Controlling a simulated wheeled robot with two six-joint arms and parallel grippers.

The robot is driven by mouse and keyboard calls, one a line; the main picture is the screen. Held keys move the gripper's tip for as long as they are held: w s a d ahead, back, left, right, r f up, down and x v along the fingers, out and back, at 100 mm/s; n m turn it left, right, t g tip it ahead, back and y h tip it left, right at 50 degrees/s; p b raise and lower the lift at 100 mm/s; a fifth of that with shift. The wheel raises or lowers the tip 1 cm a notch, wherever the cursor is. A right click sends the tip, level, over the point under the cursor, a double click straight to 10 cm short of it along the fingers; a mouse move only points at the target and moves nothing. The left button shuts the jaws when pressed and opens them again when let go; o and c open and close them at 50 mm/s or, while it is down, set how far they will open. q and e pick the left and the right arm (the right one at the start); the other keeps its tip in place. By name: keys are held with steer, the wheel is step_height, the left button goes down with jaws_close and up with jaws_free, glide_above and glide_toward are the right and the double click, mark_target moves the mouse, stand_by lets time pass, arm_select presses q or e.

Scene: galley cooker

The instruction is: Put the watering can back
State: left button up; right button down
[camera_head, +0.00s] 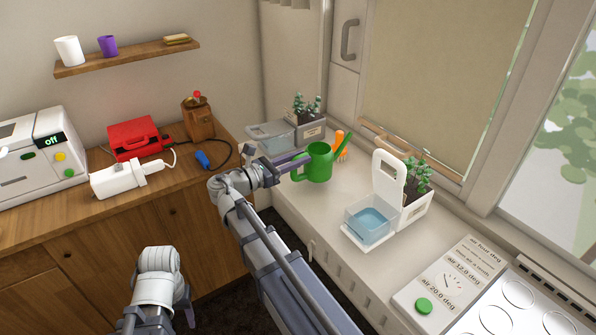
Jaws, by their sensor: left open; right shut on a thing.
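The green watering can (319,163) is upright at the far part of the white window counter, its spout pointing right. My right gripper (292,165) is shut on the watering can from its left side, at the handle. I cannot tell whether the can's base touches the counter or hangs just above it. My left gripper (187,302) is low at the bottom left, in front of the wooden cabinet, open and empty, well away from the can.
A control panel (447,278) is nearer. Counter between can and basin is clear.

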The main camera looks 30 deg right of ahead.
steer(key=shift+f+b, duration=0.9)
steer(key=shift+f, duration=0.45)
steer(key=shift+f, duration=0.15)
steer(key=c, duration=0.7)
jaws_free()
steer(key=shift+a+r, duration=0.2)
steer(key=a, duration=1.1)
steer(key=shift+s+a, duration=0.35)
steer(key=shift+s, duration=0.1)
steer(key=shift+f, duration=0.1)
